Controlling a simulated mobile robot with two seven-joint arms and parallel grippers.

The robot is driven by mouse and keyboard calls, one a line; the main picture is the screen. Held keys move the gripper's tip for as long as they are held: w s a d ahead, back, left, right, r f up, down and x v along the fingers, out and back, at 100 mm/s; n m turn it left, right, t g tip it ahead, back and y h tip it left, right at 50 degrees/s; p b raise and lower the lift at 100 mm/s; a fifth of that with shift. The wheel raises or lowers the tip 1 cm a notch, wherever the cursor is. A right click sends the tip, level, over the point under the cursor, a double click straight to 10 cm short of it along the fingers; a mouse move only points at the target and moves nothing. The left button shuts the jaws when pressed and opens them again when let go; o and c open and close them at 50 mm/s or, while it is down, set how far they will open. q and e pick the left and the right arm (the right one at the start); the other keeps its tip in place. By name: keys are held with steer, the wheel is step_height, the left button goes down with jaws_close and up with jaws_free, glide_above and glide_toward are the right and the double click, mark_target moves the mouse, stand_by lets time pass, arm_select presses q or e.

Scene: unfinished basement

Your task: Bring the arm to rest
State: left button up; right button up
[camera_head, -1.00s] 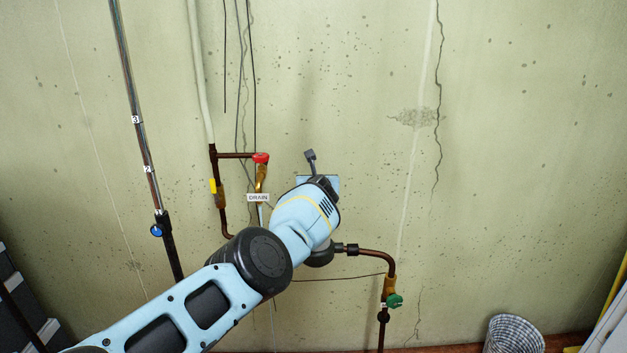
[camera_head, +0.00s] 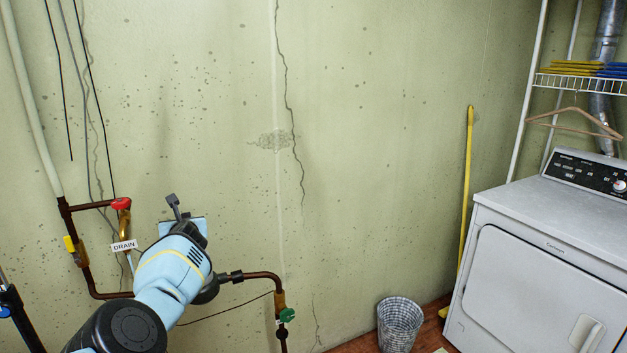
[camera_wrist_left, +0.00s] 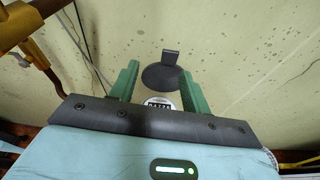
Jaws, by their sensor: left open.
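My left arm comes in from the lower left in the head view. Its gripper (camera_head: 196,224) is close to the wall pipes, and my own wrist hides its fingers there. In the left wrist view the two green fingers (camera_wrist_left: 158,88) stand apart with nothing gripped. Between and beyond them are a dark round lid (camera_wrist_left: 160,77), raised, and part of a white meter face (camera_wrist_left: 158,103) with digits. I cannot tell whether the fingers touch the meter. My right gripper is in neither view.
At right are a wire basket (camera_head: 399,325), a yellow pole (camera_head: 467,180) and a white dryer (camera_head: 545,275). The middle wall is bare.

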arm_select(q)
steer(key=s+a+f+m+t, duration=0.1)
steer(key=s+a+f+m, duration=0.2)
steer(key=s+f+m, duration=0.4)
steer(key=s+a+f+m+t, duration=0.1)
steer(key=s+a+f+m, duration=0.2)
steer(key=s+f+m, duration=0.5)
steer(key=s+d+f+m+h, duration=0.2)
steer(key=s+d+f+m, duration=0.25)
steer(key=f+m, duration=0.35)
steer(key=s+d+f+m+g+h, duration=0.1)
steer(key=s+d+f+m+h, duration=0.1)
steer(key=s+d+f+m, duration=0.35)
steer(key=s+d+f+m+h, duration=0.2)
steer(key=s+d+m, duration=0.1)
steer(key=s, duration=0.6)
steer(key=s+d+f+m+g+h, duration=0.1)
steer(key=s+d+f+m+h, duration=0.1)
steer(key=s+d+f+m, duration=0.4)
steer(key=s+d+m+g+h, duration=0.1)
steer(key=s+d, duration=0.4)
steer(key=s, duration=0.5)
steer(key=s+d+r+m+g+h, duration=0.1)
steer(key=s+d+m, duration=0.4)
steer(key=s, duration=0.6)
steer(key=shift+r+g, duration=0.3)
steer(key=shift+g, duration=0.6)
